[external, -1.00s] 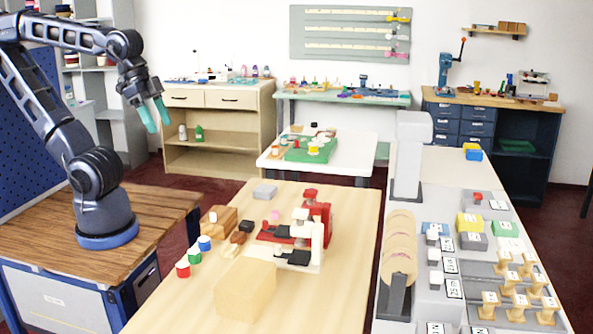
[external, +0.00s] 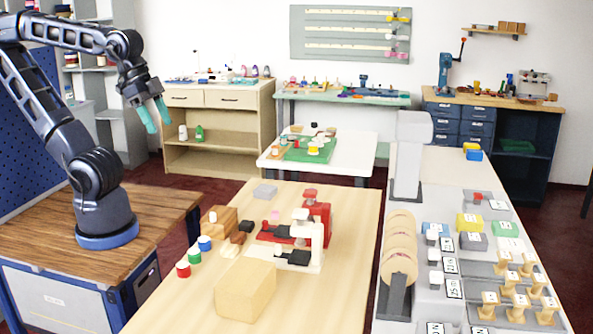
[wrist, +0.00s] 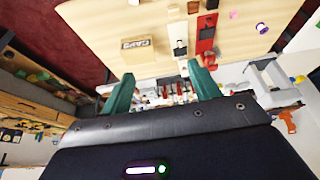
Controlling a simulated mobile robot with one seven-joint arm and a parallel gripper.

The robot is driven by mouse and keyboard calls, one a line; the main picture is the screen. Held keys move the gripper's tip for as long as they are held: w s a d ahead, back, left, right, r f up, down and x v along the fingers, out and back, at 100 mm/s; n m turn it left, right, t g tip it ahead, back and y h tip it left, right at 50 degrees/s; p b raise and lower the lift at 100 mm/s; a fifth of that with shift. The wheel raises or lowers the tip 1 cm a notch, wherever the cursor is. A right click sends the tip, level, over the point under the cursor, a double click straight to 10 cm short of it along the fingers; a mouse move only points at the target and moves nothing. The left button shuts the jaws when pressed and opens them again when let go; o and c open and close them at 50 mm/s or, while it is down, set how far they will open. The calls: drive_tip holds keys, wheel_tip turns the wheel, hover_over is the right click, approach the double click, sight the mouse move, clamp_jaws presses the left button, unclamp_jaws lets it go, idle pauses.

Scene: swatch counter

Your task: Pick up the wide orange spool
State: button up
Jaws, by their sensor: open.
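I cannot make out a wide orange spool for certain in either view. A small yellow-orange piece with a pale top (external: 313,148) sits on the green board on the far white table, too small to identify. My gripper (external: 160,125) is open and empty, raised at the left above the floor, well apart from the tables. Its two teal fingers also show spread in the wrist view (wrist: 161,72).
The near wooden table (external: 330,300) holds a beige block (external: 245,290) and red and white clamp-like devices (external: 318,225). The right counter holds a large beige roll (external: 398,255) and several wooden spools (external: 518,307). The wrist view shows a box marked CAPS (wrist: 136,48). Floor is open below my gripper.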

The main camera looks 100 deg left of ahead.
drive_tip(key=w+a+r+n+g, duration=0.15)
drive_tip(key=w+a+n, duration=0.25)
drive_tip(key=w+a, duration=0.4)
drive_tip(key=w+a+r+n, duration=0.3)
drive_tip(key=w+a, duration=0.4)
drive_tip(key=w, duration=0.1)
drive_tip(key=w+a+f+n+g, duration=0.1)
drive_tip(key=w+a+f+n, duration=0.15)
drive_tip(key=a, duration=0.85)
drive_tip(key=w+a+f+n, duration=0.2)
drive_tip(key=w+a+n, duration=0.2)
drive_tip(key=a, duration=0.6)
drive_tip(key=n+g, duration=0.2)
drive_tip(key=n, duration=0.8)
hover_over(275, 146)
wheel_tip(275, 146, down, 21)
drive_tip(key=shift+a+f, duration=0.2)
drive_tip(key=shift+f, duration=0.45)
wheel_tip(275, 146, down, 10)
